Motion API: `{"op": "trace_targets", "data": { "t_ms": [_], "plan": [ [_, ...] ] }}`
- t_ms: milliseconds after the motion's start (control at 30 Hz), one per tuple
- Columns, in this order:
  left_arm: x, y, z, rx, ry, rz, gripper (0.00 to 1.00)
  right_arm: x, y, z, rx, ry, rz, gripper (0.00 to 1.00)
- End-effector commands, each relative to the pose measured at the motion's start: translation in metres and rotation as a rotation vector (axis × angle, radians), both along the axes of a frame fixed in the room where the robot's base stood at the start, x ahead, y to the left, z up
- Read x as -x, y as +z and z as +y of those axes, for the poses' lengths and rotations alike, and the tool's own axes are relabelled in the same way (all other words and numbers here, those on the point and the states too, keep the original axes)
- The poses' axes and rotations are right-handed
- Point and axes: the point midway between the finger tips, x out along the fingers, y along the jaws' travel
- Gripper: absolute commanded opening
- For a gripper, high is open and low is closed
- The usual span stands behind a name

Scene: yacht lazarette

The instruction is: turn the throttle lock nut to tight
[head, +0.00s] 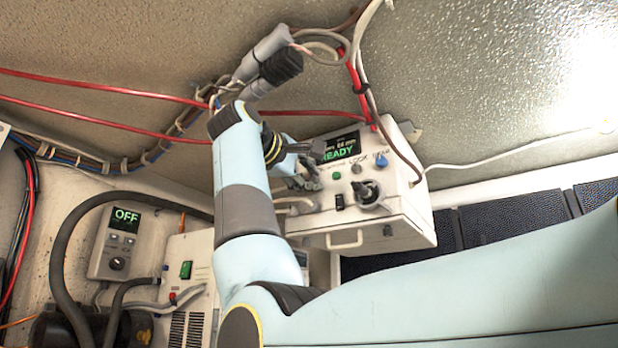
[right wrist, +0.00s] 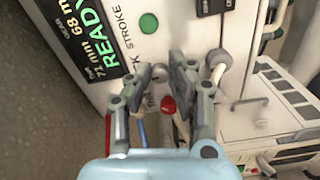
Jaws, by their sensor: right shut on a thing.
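The throttle lock nut (right wrist: 160,72) is a small grey round knob on the face of the white control box (head: 408,208), by a partly hidden LOCK label. In the head view my right gripper (head: 319,167) is over the left part of the panel. The nut's marking for tight cannot be read. My left gripper is not in view.
The box display (head: 340,147) reads READY. A grey-and-black rotary knob (head: 368,192) and a black switch sit close to the nut. Cables, including a red one (head: 356,85), run above the box. A panel reading OFF (head: 126,217) is at the left.

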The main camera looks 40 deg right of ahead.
Motion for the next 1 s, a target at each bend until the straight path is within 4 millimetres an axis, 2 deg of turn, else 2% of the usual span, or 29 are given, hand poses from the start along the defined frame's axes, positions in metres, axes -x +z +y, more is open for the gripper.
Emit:
{"op": "trace_targets", "data": {
  "t_ms": [667,700,800,867,1000],
  "plan": [
    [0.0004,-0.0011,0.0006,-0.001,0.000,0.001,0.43,-0.0010,-0.0036,0.0004,-0.029,0.000,-0.052,0.00],
    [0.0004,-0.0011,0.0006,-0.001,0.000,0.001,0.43,-0.0010,-0.0036,0.0004,-0.029,0.000,-0.051,0.23],
    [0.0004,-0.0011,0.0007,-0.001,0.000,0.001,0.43,-0.0009,-0.0029,0.0004,-0.027,0.000,-0.053,0.36],
    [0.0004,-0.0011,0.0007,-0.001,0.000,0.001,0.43,-0.0008,-0.0025,0.0003,-0.027,0.000,-0.053,0.42],
    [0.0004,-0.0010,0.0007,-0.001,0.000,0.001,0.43,-0.0006,-0.0017,0.0002,-0.026,0.001,-0.054,0.42]
  ]
}}
